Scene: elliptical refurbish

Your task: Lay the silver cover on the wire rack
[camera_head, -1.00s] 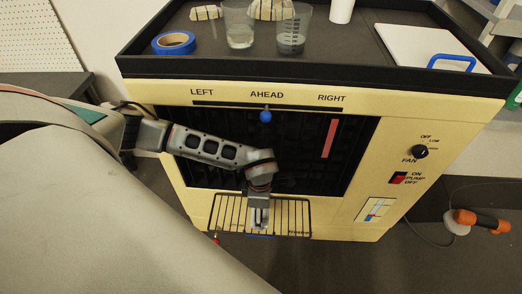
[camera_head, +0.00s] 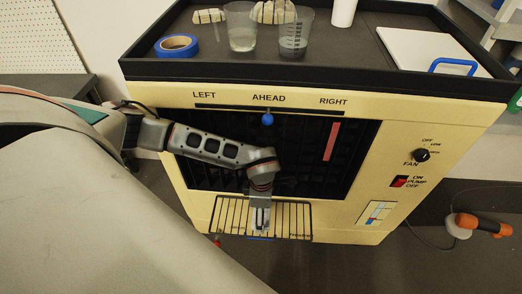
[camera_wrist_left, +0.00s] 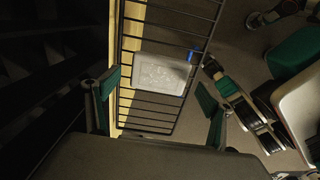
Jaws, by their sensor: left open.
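The silver cover (camera_wrist_left: 158,74) is a pale rectangular plate with a blue tab at one corner. In the left wrist view it lies flat on the bars of the black wire rack (camera_wrist_left: 152,120). The rack (camera_head: 230,217) also shows in the head view, sticking out low from the cream cabinet; there my gripper mostly hides the cover. My left gripper (camera_head: 260,228) hangs over the rack. In the wrist view my left gripper (camera_wrist_left: 157,92) has its green-padded fingers wide apart, with the cover between and beyond them, not clasped.
The cream cabinet (camera_head: 375,160) has a dark grille behind the arm and a fan knob (camera_head: 421,155) at right. Its top tray holds a blue tape roll (camera_head: 177,45), cups and a white board (camera_head: 425,52). An orange-handled tool (camera_head: 480,224) lies at right on open floor.

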